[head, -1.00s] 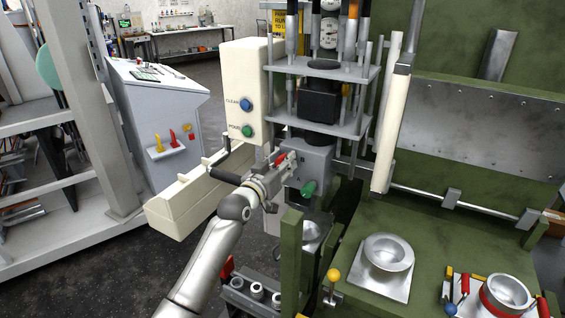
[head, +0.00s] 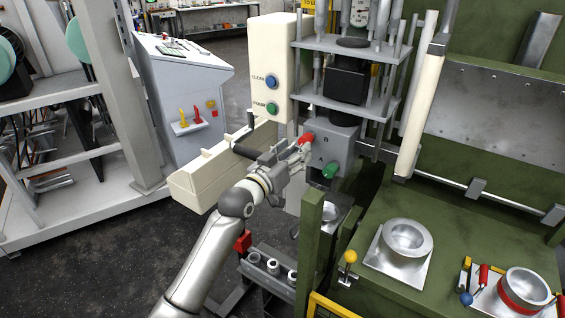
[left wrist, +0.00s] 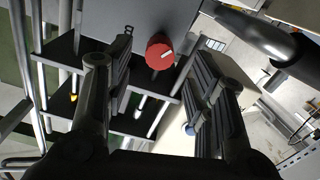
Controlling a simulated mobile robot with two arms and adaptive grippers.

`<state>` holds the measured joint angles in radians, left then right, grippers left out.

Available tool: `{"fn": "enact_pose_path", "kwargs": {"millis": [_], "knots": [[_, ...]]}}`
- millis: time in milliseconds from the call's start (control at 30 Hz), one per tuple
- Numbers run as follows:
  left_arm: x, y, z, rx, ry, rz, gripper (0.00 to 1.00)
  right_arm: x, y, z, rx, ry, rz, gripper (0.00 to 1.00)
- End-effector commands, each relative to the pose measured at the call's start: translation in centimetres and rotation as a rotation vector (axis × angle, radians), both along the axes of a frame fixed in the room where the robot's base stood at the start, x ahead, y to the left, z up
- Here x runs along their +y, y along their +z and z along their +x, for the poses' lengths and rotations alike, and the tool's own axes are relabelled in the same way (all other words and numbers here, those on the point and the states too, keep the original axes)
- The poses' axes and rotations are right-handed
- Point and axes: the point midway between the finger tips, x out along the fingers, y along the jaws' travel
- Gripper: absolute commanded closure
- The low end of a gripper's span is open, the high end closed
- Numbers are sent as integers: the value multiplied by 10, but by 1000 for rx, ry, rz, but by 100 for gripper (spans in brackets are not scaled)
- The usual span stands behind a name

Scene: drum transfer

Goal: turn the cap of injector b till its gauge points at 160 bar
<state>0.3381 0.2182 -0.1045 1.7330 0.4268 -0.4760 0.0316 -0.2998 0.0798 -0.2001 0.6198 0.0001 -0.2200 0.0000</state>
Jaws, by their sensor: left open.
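A red cap (head: 307,138) and a green cap (head: 329,171) stick out of a grey block (head: 340,150) below the press plates. Small letters by the caps seem to read B near the red one and A near the green one. My left gripper (head: 301,154) is open at the red cap. My right gripper is not in view.
A cream box with blue and green buttons (head: 271,65) stands left of the block, with a cream trough (head: 205,178) below. Green press frame (head: 312,240) and metal bowls (head: 405,240) are to the right. Open floor lies at the left.

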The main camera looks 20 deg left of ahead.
Motion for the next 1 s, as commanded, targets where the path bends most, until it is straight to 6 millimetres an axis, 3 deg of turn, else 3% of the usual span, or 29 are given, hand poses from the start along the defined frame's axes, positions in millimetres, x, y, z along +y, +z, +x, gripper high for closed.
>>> {"fn": "enact_pose_path", "kwargs": {"millis": [200,400,900,1000], "knots": [[8,-1,-32,1,1,1,50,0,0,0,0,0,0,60],[12,0,-48,0,1,0,50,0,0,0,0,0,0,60],[12,0,-51,0,1,-1,50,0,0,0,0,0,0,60],[13,-8,-50,12,3,2,50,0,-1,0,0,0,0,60]]}}
